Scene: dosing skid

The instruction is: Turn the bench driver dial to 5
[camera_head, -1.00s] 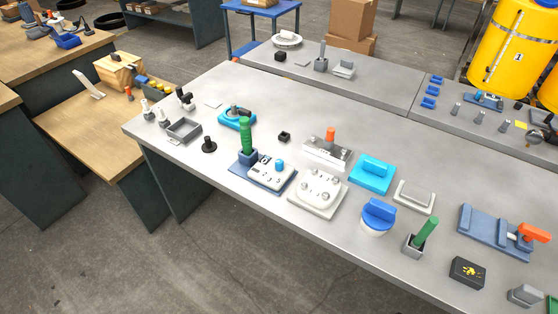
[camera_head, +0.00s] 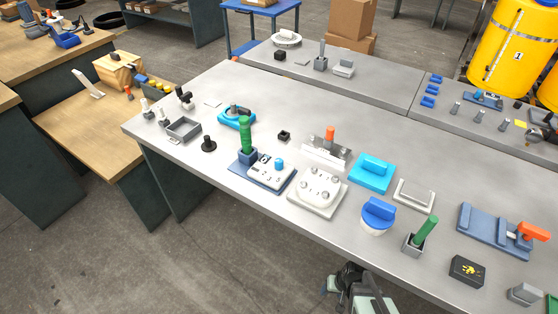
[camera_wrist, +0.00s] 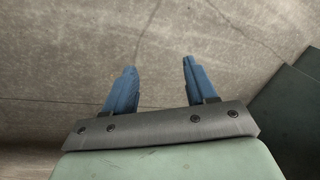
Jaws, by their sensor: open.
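A blue base plate (camera_head: 236,175) near the front edge of the bench carries a green-handled upright driver (camera_head: 245,137) in a blue socket. Beside it sits a white dial panel (camera_head: 268,178) with dark printed marks and a short blue knob (camera_head: 279,164). I take this to be the bench driver dial; its setting is too small to read. My gripper shows in the wrist view (camera_wrist: 158,66) with two blue fingers apart and only floor between them. In the head view it is low, off the bench's front edge, right of and well apart from the dial.
Right of the dial are a white panel with several knobs (camera_head: 319,187), a blue round knob (camera_head: 378,213), a green-handled lever (camera_head: 426,230) and a black box (camera_head: 467,270). An orange-topped fixture (camera_head: 329,146) stands behind. Open floor (camera_head: 215,270) lies in front of the bench.

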